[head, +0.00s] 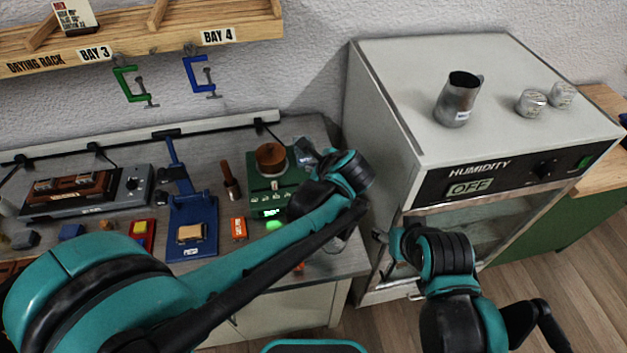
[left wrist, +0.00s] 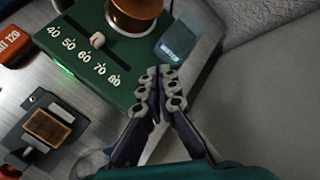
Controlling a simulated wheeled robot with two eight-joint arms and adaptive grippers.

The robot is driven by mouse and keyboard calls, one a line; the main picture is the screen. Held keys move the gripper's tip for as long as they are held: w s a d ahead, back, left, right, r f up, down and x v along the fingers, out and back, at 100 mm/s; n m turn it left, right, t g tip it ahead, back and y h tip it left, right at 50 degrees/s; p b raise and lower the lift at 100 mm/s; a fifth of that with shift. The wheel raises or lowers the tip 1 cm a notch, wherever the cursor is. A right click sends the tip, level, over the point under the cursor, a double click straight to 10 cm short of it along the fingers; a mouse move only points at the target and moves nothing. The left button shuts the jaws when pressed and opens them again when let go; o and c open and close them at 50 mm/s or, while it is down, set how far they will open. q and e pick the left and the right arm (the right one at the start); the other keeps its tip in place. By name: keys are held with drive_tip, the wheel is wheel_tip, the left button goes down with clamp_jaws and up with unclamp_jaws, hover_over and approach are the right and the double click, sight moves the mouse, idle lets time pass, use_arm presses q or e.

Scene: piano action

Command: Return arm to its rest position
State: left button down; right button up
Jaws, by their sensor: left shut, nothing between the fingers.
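My left arm reaches across the bench, and its gripper (head: 312,155) is at the right end of the green heater box (head: 287,183). In the left wrist view the left gripper (left wrist: 163,72) is shut and empty, its fingertips beside the box's right edge. The green box (left wrist: 90,68) carries a dial scale marked 40 to 80, a white slider and a copper-coloured pot (left wrist: 134,12). A small blue-grey item (left wrist: 177,42) lies just beyond the fingertips.
The humidity cabinet (head: 420,105) stands on the right, with a metal jug (head: 459,100) and two jars (head: 531,102) on top. The drying rack (head: 140,38) hangs above with clamps.

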use_arm(q)
drive_tip(key=s+a+n+g+h, duration=0.1)
drive_tip(key=s+a+n+h, duration=0.2)
drive_tip(key=s+a+n, duration=1.4)
drive_tip(key=s+n, duration=0.2)
drive_tip(key=n, duration=0.3)
drive_tip(key=shift+a+h, duration=0.3)
drive_tip(key=shift+f, duration=0.1)
